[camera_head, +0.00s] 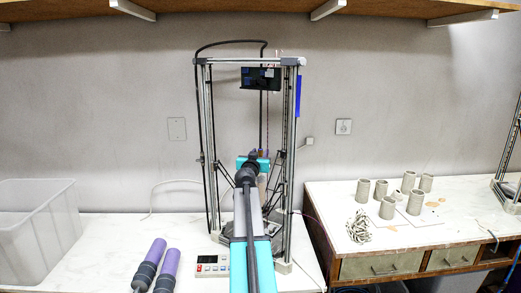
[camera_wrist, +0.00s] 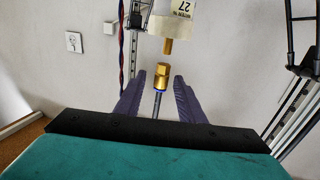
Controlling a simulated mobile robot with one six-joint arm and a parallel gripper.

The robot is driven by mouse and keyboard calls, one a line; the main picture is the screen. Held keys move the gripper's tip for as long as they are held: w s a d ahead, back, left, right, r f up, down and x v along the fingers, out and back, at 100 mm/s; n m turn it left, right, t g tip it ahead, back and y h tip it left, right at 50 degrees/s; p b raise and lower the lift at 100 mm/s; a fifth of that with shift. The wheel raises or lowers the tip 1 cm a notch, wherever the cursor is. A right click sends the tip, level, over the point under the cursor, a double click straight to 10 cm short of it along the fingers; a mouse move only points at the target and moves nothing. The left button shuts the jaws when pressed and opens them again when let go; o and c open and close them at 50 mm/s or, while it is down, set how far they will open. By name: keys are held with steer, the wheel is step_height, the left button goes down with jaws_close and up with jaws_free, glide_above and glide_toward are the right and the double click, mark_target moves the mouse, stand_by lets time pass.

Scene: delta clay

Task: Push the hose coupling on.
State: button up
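The brass hose coupling (camera_wrist: 162,76) shows in the wrist view on the end of a thin dark hose (camera_wrist: 157,104), with a blue ring at its base. A brass fitting (camera_wrist: 168,46) sticks out of a pale container (camera_wrist: 176,30) marked 27; it lines up roughly with the coupling, with a visible gap between them. My gripper (camera_wrist: 160,82) has its purple fingers on both sides of the coupling, with wall showing between each finger and the brass, so it looks open. In the head view my gripper (camera_head: 260,154) is inside the printer frame and mostly hides the coupling.
The tall printer frame (camera_head: 204,130) has posts on both sides of my arm. A control box (camera_head: 212,265), two purple-and-black tools (camera_head: 155,265) and a clear bin (camera_head: 40,235) are on the left bench. Clay cups (camera_head: 387,207) stand on the right bench.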

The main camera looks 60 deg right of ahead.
steer(key=shift+p+x, duration=0.9)
steer(key=shift+x, duration=1.95)
steer(key=shift+c, duration=0.5)
jaws_close()
